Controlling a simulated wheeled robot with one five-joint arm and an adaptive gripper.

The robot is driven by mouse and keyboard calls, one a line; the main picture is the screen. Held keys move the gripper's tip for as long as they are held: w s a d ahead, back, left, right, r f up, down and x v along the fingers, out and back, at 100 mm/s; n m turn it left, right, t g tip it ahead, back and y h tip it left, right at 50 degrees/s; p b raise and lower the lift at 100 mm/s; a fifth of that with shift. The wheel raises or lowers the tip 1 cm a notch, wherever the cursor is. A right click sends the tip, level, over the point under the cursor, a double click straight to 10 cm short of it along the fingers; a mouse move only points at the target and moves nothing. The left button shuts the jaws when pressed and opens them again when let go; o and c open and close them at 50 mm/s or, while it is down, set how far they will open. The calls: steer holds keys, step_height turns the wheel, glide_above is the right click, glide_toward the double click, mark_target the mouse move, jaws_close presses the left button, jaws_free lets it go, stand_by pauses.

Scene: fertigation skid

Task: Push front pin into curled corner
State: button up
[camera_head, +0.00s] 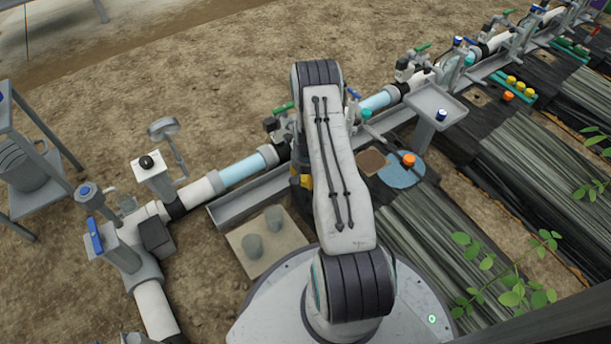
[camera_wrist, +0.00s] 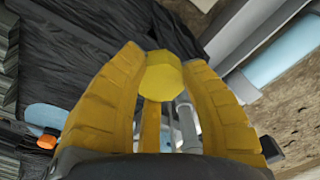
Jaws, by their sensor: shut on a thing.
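A yellow pin with a faceted head (camera_wrist: 162,80) is between the two yellow fingers of my gripper (camera_wrist: 161,62) in the wrist view. Black wrinkled film (camera_wrist: 95,40) lies behind and left of the fingers. I cannot tell which part of the film is a curled corner. In the head view my arm hides most of the gripper and the held pin. Only a bit of yellow shows left of the arm.
The pipe line (camera_head: 243,171) with valves runs diagonally behind my arm. Yellow-capped pins (camera_head: 522,88) stand farther right.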

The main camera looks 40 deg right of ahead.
steer(key=b, duration=0.3)
glide_above(306, 193)
steer(key=s+a, duration=0.1)
steer(key=s, duration=0.1)
steer(key=shift+f, duration=3.1)
steer(key=shift+w+a+f, duration=0.1)
steer(key=shift+w+f, duration=0.05)
steer(key=shift+f, duration=0.4)
steer(key=shift+w+f, duration=0.15)
steer(key=shift+f, duration=0.4)
steer(key=shift+f, duration=0.7)
steer(key=o, duration=1.2)
steer(key=shift+c, duration=0.2)
steer(key=shift+r, duration=0.15)
steer(key=shift+r+p, duration=2.8)
steer(key=shift+r, duration=1.1)
